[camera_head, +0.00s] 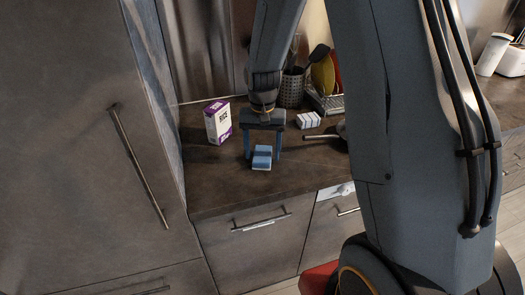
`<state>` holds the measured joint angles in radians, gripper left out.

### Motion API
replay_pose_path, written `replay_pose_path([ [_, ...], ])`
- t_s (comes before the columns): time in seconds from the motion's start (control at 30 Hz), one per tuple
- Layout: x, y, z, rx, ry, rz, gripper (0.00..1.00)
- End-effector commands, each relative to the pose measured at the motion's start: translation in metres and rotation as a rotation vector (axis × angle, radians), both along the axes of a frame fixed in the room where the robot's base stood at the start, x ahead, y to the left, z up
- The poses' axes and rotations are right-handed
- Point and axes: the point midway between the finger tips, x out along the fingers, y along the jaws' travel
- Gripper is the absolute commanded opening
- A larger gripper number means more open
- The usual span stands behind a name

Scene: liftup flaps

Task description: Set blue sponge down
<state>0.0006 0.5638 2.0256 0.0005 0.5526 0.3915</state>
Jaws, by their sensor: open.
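The blue sponge (262,158), with a paler layer along its lower edge, is on the dark countertop (225,182) near the front edge. My gripper (262,157) points down over it, with its blue fingers open on either side of the sponge. The left finger is close to the sponge's left side and a small gap shows on the right. I see no clear gap between sponge and countertop.
A purple and white box (218,122) stands left of my gripper. A white striped block (308,120), a utensil holder (291,88) and a dish rack with plates (323,75) are behind and right. A tall cabinet (90,130) borders the counter on the left.

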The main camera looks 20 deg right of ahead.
Motion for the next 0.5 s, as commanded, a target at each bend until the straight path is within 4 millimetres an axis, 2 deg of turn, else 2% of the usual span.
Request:
replay_pose_path([
  [0.23, 0.002, 0.0, 0.017, -0.001, -0.004, 0.0, 0.63],
  [0.5, 0.002, 0.0, 0.067, 0.0, -0.006, 0.0, 0.63],
])
